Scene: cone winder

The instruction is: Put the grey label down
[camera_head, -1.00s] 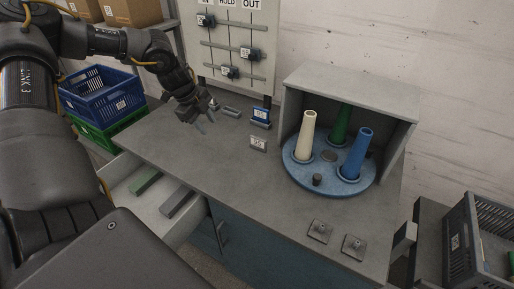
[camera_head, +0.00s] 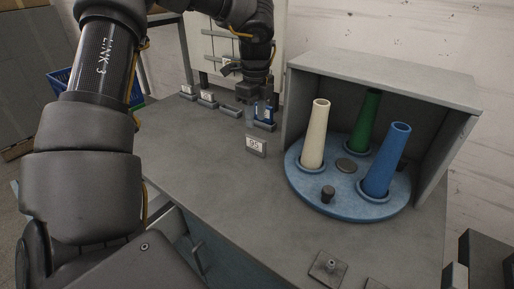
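A small grey label (camera_head: 256,146) with a white face and dark figures stands upright on the grey table top, left of the turntable. My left gripper (camera_head: 256,112) points down behind it, close to a blue label (camera_head: 269,116) in a low grey holder. Its two fingers look apart, with nothing clearly between them; they overlap the blue label in view, and I cannot tell whether they touch it. The gripper is apart from the grey label. My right gripper is out of view.
Low grey holders (camera_head: 208,99) stand in a row along the back edge. A blue turntable (camera_head: 318,200) with white, green and blue cones sits in an open grey housing (camera_head: 390,70) on the right.

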